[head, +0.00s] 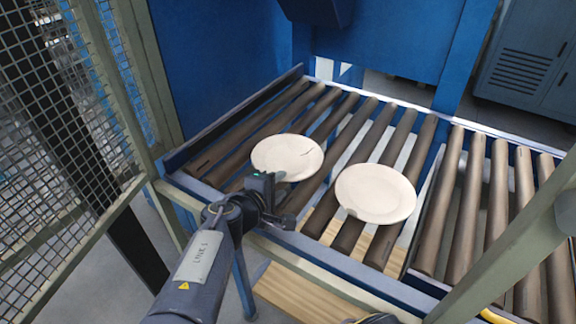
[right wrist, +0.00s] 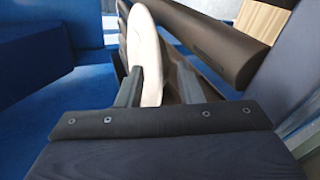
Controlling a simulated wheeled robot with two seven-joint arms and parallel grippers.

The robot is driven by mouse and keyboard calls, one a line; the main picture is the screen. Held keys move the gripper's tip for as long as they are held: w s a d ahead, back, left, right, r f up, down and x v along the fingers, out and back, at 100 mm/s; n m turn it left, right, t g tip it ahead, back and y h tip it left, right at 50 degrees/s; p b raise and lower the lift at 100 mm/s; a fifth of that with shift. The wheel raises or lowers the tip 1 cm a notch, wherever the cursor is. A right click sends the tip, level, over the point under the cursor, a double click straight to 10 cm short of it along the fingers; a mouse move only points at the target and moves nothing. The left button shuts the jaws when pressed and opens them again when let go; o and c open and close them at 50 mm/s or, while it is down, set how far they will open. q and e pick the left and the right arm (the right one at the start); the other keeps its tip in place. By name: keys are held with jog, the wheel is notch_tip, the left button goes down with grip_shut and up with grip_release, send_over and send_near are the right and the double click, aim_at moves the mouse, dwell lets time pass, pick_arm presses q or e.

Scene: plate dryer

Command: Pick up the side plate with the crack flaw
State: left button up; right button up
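Two cream side plates lie on the roller conveyor. The left plate (head: 287,157) has a thin dark crack line near its upper right rim. The right plate (head: 375,194) shows no clear mark. My right gripper (head: 272,198) is at the near edge of the left plate. In the right wrist view its fingers (right wrist: 160,88) stand apart, with the plate's rim (right wrist: 146,50) between them. The rim is close to the left finger, and I see no firm grip on it. My left gripper is not in view.
The brown rollers (head: 352,122) run in a blue frame. A mesh guard (head: 62,130) stands at the left, and a pale post (head: 510,255) crosses the lower right. A blue housing (head: 220,60) stands behind. The rollers right of the plates are empty.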

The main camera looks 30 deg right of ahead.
jog(key=shift+b+x, duration=0.45)
jog(key=shift+x, duration=0.75)
grip_shut()
jog(key=shift+r, duration=0.2)
